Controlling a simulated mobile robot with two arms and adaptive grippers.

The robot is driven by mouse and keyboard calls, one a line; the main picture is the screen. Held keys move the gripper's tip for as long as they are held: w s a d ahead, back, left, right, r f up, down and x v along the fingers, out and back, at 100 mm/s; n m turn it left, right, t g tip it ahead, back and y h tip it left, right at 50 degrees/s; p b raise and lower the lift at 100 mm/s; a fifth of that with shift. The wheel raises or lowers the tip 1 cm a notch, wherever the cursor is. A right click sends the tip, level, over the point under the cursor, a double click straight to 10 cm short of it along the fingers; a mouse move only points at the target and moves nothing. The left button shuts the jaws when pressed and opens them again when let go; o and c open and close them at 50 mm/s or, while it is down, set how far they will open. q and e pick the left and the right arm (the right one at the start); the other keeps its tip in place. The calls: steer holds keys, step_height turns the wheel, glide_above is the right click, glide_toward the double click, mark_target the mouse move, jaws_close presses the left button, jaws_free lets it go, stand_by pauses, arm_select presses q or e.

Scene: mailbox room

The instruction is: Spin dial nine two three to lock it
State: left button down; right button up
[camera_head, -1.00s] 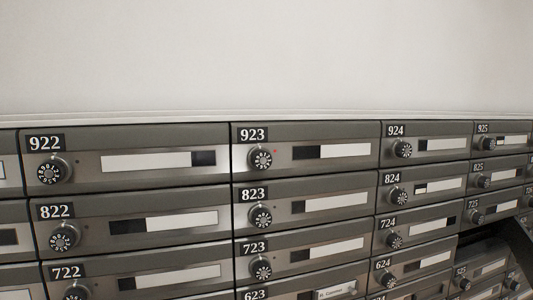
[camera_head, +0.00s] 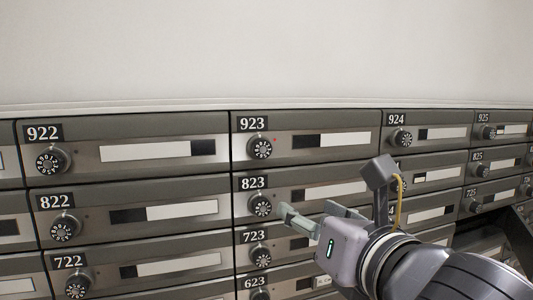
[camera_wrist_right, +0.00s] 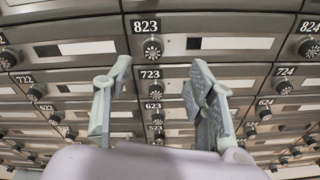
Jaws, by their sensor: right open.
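The dial of box 923 (camera_head: 260,148) is a round black knob with a ring of white marks, left of the box's label strip. Its number plate 923 (camera_head: 252,124) is above it. The box front (camera_head: 350,125) looks flush with its neighbours. My right gripper (camera_head: 309,211) is open and empty, in front of the 823 row, below and to the right of dial 923. In the right wrist view its two fingers (camera_wrist_right: 160,68) are spread, with plate 723 showing between them. Dial 923 does not show there. My left gripper is not in view.
Similar dials sit close by: 823 (camera_head: 262,206) directly below, 922 (camera_head: 50,160) to the left and 924 (camera_head: 402,138) to the right. The plain wall (camera_head: 270,50) above the boxes is clear. My right arm covers part of the lower right boxes.

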step_height(320, 180, up, 6)
steer(key=s+n+t, duration=0.1)
steer(key=s+n, duration=0.2)
steer(key=n, duration=0.1)
steer(key=p, duration=0.6)
glide_toward(263, 151)
steer(key=shift+n, duration=0.3)
steer(key=x, duration=0.8)
steer(key=shift+c, duration=0.6)
steer(key=c, duration=1)
